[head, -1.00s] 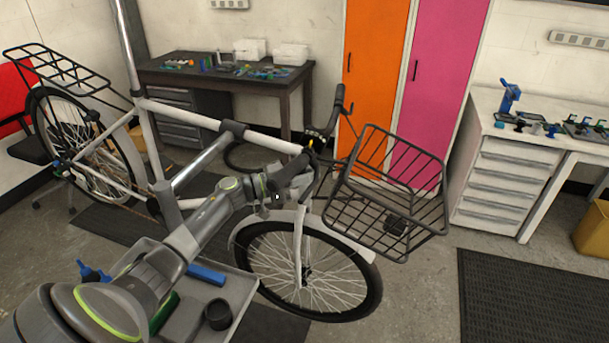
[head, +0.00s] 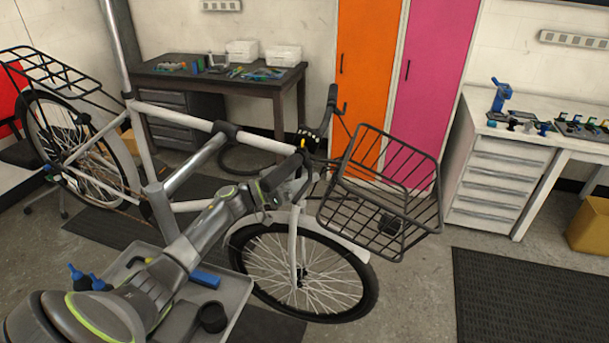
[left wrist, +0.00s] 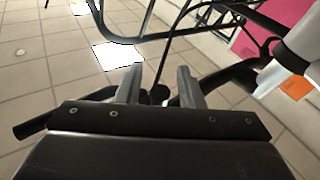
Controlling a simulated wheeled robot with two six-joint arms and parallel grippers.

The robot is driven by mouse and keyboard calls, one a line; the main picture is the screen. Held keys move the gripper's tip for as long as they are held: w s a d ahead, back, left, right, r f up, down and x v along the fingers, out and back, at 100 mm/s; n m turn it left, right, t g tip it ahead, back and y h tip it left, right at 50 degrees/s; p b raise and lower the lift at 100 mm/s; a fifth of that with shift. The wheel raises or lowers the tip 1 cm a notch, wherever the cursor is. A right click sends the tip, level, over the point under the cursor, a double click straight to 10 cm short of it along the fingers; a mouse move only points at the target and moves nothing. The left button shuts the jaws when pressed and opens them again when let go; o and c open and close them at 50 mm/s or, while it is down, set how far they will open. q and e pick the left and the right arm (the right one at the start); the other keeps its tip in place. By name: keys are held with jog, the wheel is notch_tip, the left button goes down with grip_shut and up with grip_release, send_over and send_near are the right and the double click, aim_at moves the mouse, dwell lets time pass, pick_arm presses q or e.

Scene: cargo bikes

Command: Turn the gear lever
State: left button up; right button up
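The gear lever is hard to make out. A small dark knob-ended part (left wrist: 159,93), possibly the lever, shows between the fingers in the left wrist view. My left gripper (head: 280,184) is at the near side of the handlebar in the head view, overlapping the near grip. In the left wrist view its two grey fingers (left wrist: 160,88) stand apart with a gap between them; I cannot tell whether they touch the knob. The black handlebar grip (left wrist: 32,125) sticks out to the left behind the gripper. The white-framed cargo bike (head: 265,140) stands upright. My right gripper is not in view.
A black wire basket (head: 385,205) sits in front of the handlebar. A grey tray (head: 236,290) with tools and a dark cup lies under my left arm. A dark workbench (head: 215,78) and a white bench (head: 500,180) stand behind.

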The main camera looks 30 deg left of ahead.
pick_arm(q)
jog(key=v, duration=1.2)
